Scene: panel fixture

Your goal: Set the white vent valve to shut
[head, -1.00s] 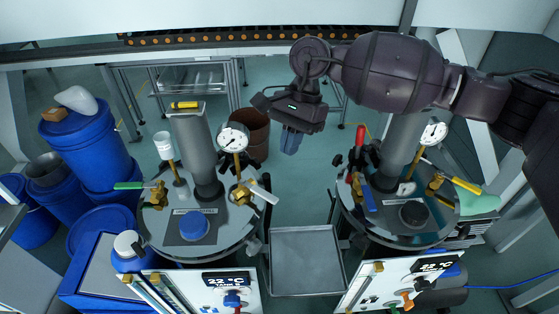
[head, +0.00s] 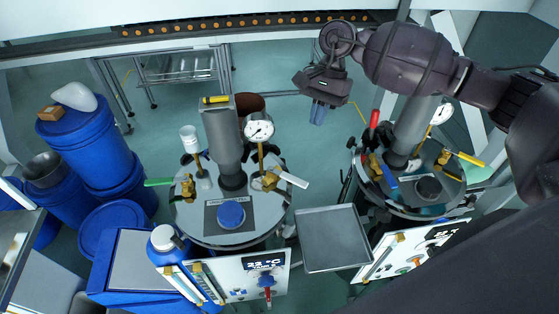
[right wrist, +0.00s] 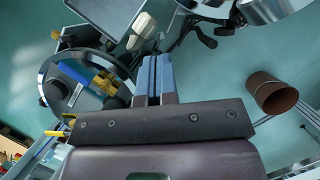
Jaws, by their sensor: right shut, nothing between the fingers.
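The white vent valve (head: 292,179) is on the left vessel's lid, right of its column. Its white lever slants outward to the right and slightly down from a brass body (head: 270,180). My right gripper (head: 317,115) hangs above the floor between the two vessels, beyond and above the white lever, clear of it. Its blue fingers are shut and empty; they also show in the right wrist view (right wrist: 154,78). My left gripper is not in view.
The left lid also carries a gauge (head: 258,128), a green lever (head: 159,182) and a blue cap (head: 231,214). The right vessel has red (head: 374,119), blue (head: 385,173) and yellow (head: 468,158) levers. A grey tray (head: 333,240) lies between the vessels.

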